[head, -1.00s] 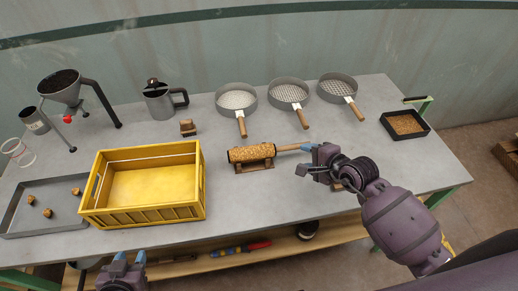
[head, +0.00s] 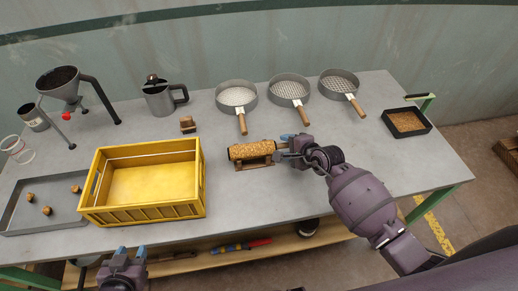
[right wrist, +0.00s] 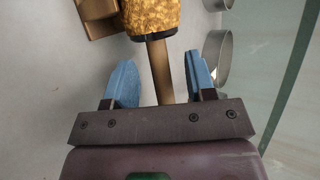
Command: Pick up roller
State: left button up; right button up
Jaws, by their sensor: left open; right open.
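The roller (head: 252,150) has a rough golden-brown cylinder and a wooden handle, and it rests on a small wooden cradle (head: 254,164) at the middle of the table. My right gripper (head: 285,142) is at the handle end of the roller. In the right wrist view the roller's cylinder (right wrist: 152,14) shows at the top. Its handle (right wrist: 161,72) lies between the two blue fingers of my right gripper (right wrist: 162,82), with a gap on each side. My left gripper (head: 130,256) is open and empty below the table's front edge, at the lower left.
A yellow crate (head: 146,213) stands left of the roller. Three round sieves (head: 237,96) with wooden handles lie behind it. A grey tray (head: 40,228) holds small brown pieces at the left. A black tray (head: 407,122) is at the right. The table right of the roller is mostly clear.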

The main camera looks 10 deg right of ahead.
jog(key=shift+w+a+f, duration=0.15)
jog(key=shift+w+f, duration=0.05)
jog(key=shift+w, duration=0.05)
jog(key=c, duration=0.9)
grip_shut()
jog(key=shift+r, duration=0.15)
